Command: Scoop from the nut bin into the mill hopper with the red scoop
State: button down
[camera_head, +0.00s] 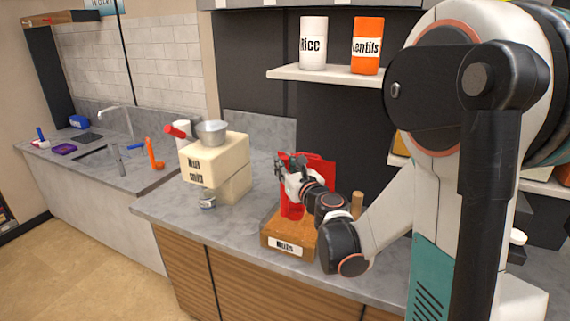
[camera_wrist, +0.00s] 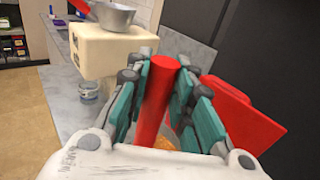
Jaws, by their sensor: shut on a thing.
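The nut bin (camera_head: 285,243) is a wooden box labelled "Nuts" on the grey counter. My gripper (camera_head: 291,168) is above it and shut on the red handle of the scoop (camera_wrist: 154,100), which stands upright between the fingers. In the head view the red scoop (camera_head: 291,207) hangs below the gripper over the bin; its lower end is hidden. The wrist view shows a little brown content below the handle. The mill (camera_head: 215,165) is a cream block to the left of the bin. Its metal hopper (camera_head: 211,132) sits on top and also shows in the wrist view (camera_wrist: 112,17).
A red panel (camera_head: 322,168) stands behind the gripper, also in the wrist view (camera_wrist: 235,120). A small glass jar (camera_head: 207,201) stands before the mill. A shelf (camera_head: 325,75) holds Rice (camera_head: 313,44) and Lentils (camera_head: 367,46) containers. Bare counter lies between mill and bin.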

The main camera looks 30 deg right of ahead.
notch_tip(320, 180, down, 9)
jog(key=b, duration=0.7)
jog(key=shift+r, duration=0.2)
dwell(1.0)
jog(key=shift+r+p, duration=4.2)
jog(key=shift+r, duration=1.5)
jog(key=shift+f, duration=0.15)
